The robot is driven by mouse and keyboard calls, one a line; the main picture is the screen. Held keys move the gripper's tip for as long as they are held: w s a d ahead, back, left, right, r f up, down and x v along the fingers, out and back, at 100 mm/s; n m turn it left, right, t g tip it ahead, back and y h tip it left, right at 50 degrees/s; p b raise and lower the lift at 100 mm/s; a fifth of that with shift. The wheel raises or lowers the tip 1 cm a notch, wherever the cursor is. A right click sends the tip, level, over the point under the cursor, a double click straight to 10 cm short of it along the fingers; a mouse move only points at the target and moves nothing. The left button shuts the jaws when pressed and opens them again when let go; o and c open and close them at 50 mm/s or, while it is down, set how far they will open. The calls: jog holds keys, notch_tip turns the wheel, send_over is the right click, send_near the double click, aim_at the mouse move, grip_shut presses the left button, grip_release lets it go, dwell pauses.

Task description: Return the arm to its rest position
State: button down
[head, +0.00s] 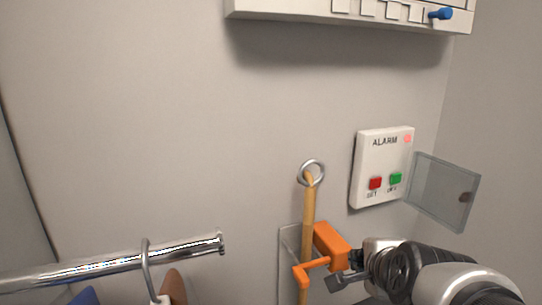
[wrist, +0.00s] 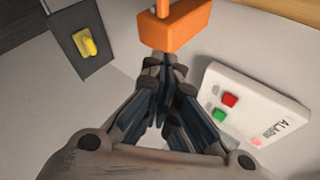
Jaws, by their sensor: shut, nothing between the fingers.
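My gripper (head: 340,283) is low at the right of the head view, near the wall. In the wrist view my gripper (wrist: 163,85) has its fingers together with nothing between them. An orange block (head: 331,246) with a bent orange bar is just beside the fingertips in the head view. The orange block (wrist: 170,30) is just beyond the fingertips in the wrist view; I cannot tell whether they touch. My arm extends to the lower right of the head view.
A white alarm panel (head: 382,167) has red and green buttons, a lit red lamp and an open clear cover (head: 443,191). A wooden pole (head: 309,215) with a ring is left of my gripper. A chrome rail (head: 190,249) holds a hanger. A white unit (head: 300,12) is above.

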jog(key=s+a+f+n+g+b, duration=0.1)
jog(key=s+a+f+n+g, duration=0.1)
jog(key=s+n, duration=0.7)
jog(key=s+a+f+n+g+b, duration=0.1)
jog(key=s+a+f+n+g, duration=0.1)
jog(key=s+f+n, duration=0.5)
jog(key=s+n+g, duration=0.1)
jog(key=s+n, duration=0.1)
jog(key=s, duration=0.3)
jog(key=shift+a+n+g+y+b, duration=0.15)
jog(key=shift+n+g+y+b, duration=0.2)
jog(key=shift+n+g+y, duration=0.05)
jog(key=shift+f, duration=0.1)
